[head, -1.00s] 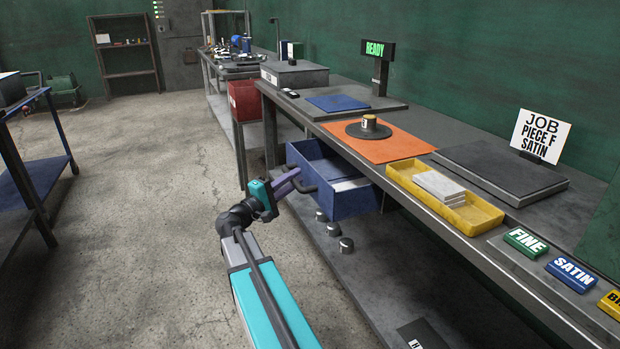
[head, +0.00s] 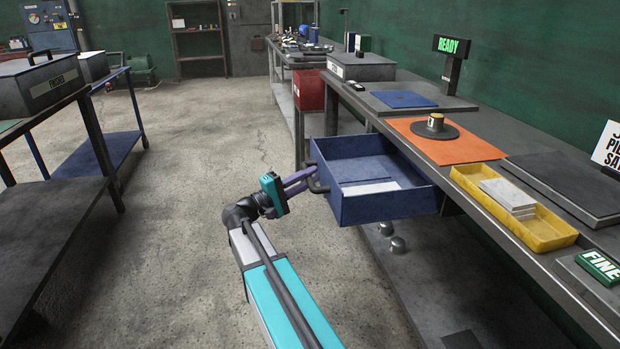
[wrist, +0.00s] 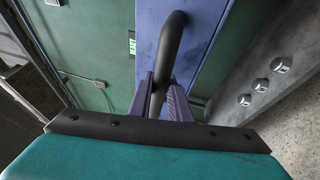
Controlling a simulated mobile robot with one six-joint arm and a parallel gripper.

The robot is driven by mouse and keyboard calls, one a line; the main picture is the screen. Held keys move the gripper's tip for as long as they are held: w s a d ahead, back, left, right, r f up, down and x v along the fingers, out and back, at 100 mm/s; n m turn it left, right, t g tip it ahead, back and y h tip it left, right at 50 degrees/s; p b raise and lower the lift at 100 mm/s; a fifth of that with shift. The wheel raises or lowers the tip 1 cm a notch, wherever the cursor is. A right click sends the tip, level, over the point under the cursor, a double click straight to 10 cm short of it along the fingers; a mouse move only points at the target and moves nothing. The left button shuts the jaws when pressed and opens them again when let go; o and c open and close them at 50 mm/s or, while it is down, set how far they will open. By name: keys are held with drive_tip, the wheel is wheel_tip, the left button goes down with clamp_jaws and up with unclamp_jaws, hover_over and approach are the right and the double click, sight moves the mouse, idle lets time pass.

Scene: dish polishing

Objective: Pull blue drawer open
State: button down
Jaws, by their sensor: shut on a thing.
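The blue drawer (head: 390,208) sticks out from under the workbench in the head view, pulled well out, with a flat white item (head: 371,187) lying inside. Its dark bar handle (head: 316,178) is on the front face. My gripper (head: 304,180) is at that front face, its purple fingers shut on the handle. In the wrist view the handle (wrist: 169,50) runs between the two fingers of my gripper (wrist: 160,95), against the blue drawer front (wrist: 200,35). Part of the handle is hidden by the fingers.
The workbench (head: 455,150) holds an orange mat (head: 465,150), a yellow tray (head: 545,236) and a READY display (head: 452,46). Metal knobs (head: 398,245) sit on the lower shelf. A red bin (head: 309,92) stands beyond the drawer. Open concrete floor (head: 205,150) lies left; a table (head: 40,215) stands further left.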

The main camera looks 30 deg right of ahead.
drive_tip(key=shift+w+r, duration=0.1)
drive_tip(key=shift+w, duration=0.1)
drive_tip(key=c, duration=1.9)
unclamp_jaws()
drive_tip(key=shift+s, duration=0.1)
drive_tip(key=a, duration=0.4)
drive_tip(key=a+f+p, duration=0.1)
drive_tip(key=a, duration=0.4)
drive_tip(key=a+f, duration=0.1)
drive_tip(key=a, duration=0.3)
drive_tip(key=shift+s+a+f+p, duration=0.1)
drive_tip(key=shift+a+f+p, duration=0.15)
drive_tip(key=shift+a+p, duration=0.05)
